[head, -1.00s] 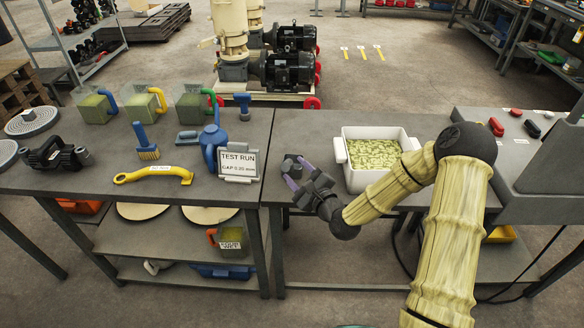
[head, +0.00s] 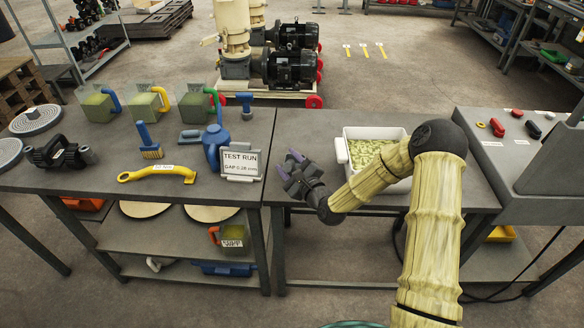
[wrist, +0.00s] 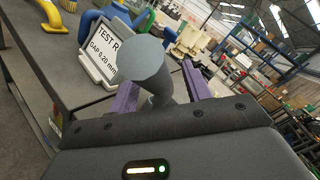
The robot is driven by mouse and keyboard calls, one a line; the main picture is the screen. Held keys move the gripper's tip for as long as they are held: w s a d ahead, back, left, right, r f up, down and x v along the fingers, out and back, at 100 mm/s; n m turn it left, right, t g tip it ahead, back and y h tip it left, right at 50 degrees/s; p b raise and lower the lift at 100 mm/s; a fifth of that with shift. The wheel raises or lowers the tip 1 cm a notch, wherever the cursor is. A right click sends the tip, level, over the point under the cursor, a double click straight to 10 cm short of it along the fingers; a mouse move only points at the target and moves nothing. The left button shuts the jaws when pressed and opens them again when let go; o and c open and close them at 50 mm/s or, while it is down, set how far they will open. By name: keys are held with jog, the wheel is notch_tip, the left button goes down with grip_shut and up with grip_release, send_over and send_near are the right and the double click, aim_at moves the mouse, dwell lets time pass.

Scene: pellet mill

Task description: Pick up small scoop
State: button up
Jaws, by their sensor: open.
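My gripper (head: 287,164) is low over the left part of the right-hand table, its two purple fingers apart. In the wrist view my gripper (wrist: 158,77) has a grey piece (wrist: 144,62) between its fingers, with a flat round end and a short stem. It looks like the small scoop, but I cannot be sure. The fingers stand apart on either side and do not appear closed on it. Its lower part is hidden by the gripper body, and it cannot be made out in the head view.
A white tub (head: 341,150) of green pellets stands right of my gripper. A TEST RUN sign (head: 240,163) and a blue can (head: 214,146) stand to the left, with a yellow handle-like tool (head: 158,174). Several clear pellet-filled containers line the left table's back.

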jog(key=shift+d, duration=0.2)
grip_shut()
jog(key=shift+a+r, duration=0.1)
jog(key=shift+a, duration=0.05)
notch_tip(320, 180, up, 10)
jog(key=shift+b, duration=0.4)
dwell(0.3)
jog(key=c, duration=0.9)
grip_release()
grip_shut()
